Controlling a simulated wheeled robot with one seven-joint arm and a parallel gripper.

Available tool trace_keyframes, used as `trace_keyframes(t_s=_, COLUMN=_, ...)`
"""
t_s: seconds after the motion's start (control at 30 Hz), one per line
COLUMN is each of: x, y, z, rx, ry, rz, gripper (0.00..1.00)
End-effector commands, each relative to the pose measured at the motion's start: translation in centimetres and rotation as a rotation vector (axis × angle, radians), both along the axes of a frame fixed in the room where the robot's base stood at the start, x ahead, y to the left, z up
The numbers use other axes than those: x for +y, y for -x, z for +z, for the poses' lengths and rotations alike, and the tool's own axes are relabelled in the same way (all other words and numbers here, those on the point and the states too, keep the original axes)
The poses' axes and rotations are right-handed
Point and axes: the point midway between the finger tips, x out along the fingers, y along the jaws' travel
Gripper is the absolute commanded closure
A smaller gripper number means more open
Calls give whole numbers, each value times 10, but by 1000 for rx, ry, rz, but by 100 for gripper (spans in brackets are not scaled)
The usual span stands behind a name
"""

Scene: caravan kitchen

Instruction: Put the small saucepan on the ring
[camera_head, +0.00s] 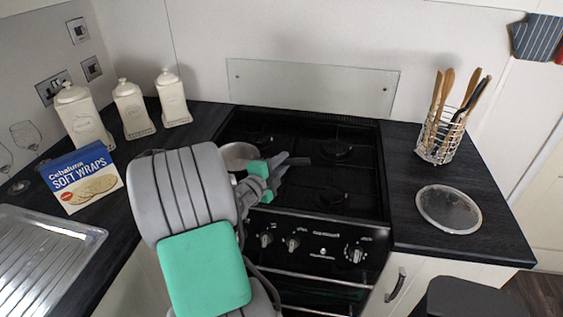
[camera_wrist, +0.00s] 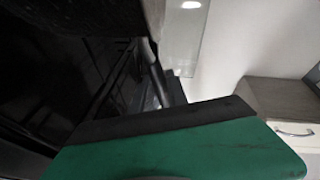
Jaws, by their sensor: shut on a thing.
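The small saucepan (camera_head: 238,155) is a grey metal pan over the left side of the black hob. My arm hides much of it in the head view. My gripper (camera_head: 276,172), with green and dark fingers, is at the right of the pan and shut on it, seemingly by its handle. The exact grip is hidden. In the wrist view a dark rounded body, likely the pan (camera_wrist: 80,18), fills the top left, and a green finger crosses the bottom. The back right ring (camera_head: 337,151) and front right ring (camera_head: 332,200) are bare. I cannot tell whether the pan touches the hob.
A wire utensil holder (camera_head: 437,140) and a round glass lid or plate (camera_head: 448,209) stand on the right worktop. White canisters (camera_head: 132,108) and a wraps box (camera_head: 82,178) stand at the left, near the steel drainer (camera_head: 45,255). A glass splashback (camera_head: 310,88) rises behind the hob.

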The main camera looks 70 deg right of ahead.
Motion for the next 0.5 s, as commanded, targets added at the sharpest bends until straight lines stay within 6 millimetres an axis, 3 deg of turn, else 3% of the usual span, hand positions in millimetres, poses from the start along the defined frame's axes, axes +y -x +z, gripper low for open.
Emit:
trace_keyframes(t_s=0.27, x=-1, y=-1, z=-1, rx=-5, ry=5, rz=0, gripper=100)
trace_keyframes(t_s=0.3, x=0, y=0, z=-2, rx=-1, ry=0, rz=0, gripper=79)
trace_keyframes(t_s=0.5, x=0, y=0, z=-2, rx=0, ry=0, rz=0, gripper=62)
